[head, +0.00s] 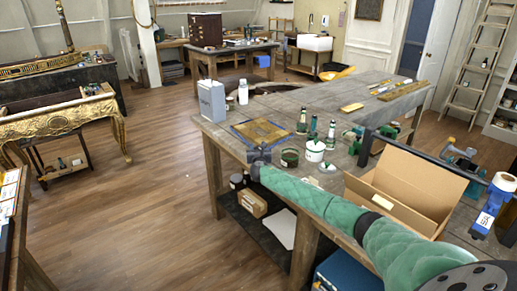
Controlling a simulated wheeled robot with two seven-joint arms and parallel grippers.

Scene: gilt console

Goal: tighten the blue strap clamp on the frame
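A flat gold frame (262,132) lies on the wooden workbench near its left front edge. A thin bluish band, which looks like the blue strap clamp (238,134), runs along its border. The clamp's tightening part cannot be made out. My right arm, in a green quilted sleeve, reaches in from the lower right. My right gripper (258,155) is dark grey and sits at the frame's near corner, by the bench edge. It hides that corner. Whether it touches the frame, or is open or shut, is too small to tell. My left gripper is not in view.
A grey can (211,100) and white bottle (243,92) stand behind the frame. An open cardboard box (405,190) is farther right.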

